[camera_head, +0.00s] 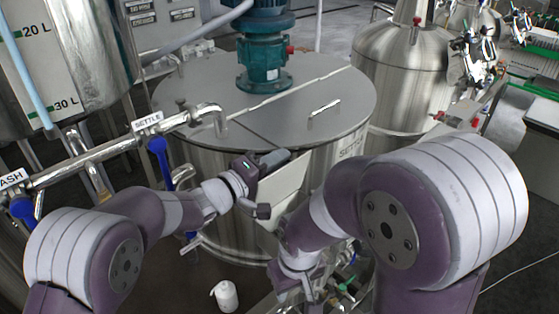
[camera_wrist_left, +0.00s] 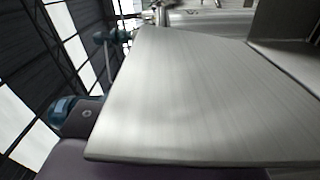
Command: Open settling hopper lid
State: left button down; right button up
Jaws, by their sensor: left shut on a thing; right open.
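The settling tank (camera_head: 205,160), marked SETTLE, stands in the middle of the head view. Its round metal lid (camera_head: 255,125) lies flat, with a seam across it and a small bar handle (camera_head: 323,108) on the front half. A pale flat panel (camera_head: 288,192) slants at the tank's front. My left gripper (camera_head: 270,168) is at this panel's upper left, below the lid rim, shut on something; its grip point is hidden. A brushed metal plate (camera_wrist_left: 200,95) fills much of the left wrist view. My right gripper (camera_head: 300,288) is open and low in front of the tank, partly hidden.
A green motor (camera_head: 264,50) stands on the lid's back half. Pipes with blue valve handles (camera_head: 157,146) run along the left. A second steel vessel (camera_head: 405,70) stands behind right. A small white bottle (camera_head: 225,295) is at the bottom. My right arm covers the tank's lower right.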

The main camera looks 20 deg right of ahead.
pick_arm(q)
jog(key=c, duration=1.2)
grip_release()
jog(key=shift+w+a, duration=0.1)
jog(key=shift+a, duration=0.1)
jog(key=b+v, duration=0.2)
jog(key=v, duration=0.1)
jog(key=b+v, duration=0.1)
jog(key=shift+a+f, duration=0.2)
jog(key=shift+f, duration=0.15)
jog(key=b+v, duration=0.3)
jog(key=v, duration=0.5)
jog(key=shift+r, duration=0.35)
jog(key=shift+a, duration=0.15)
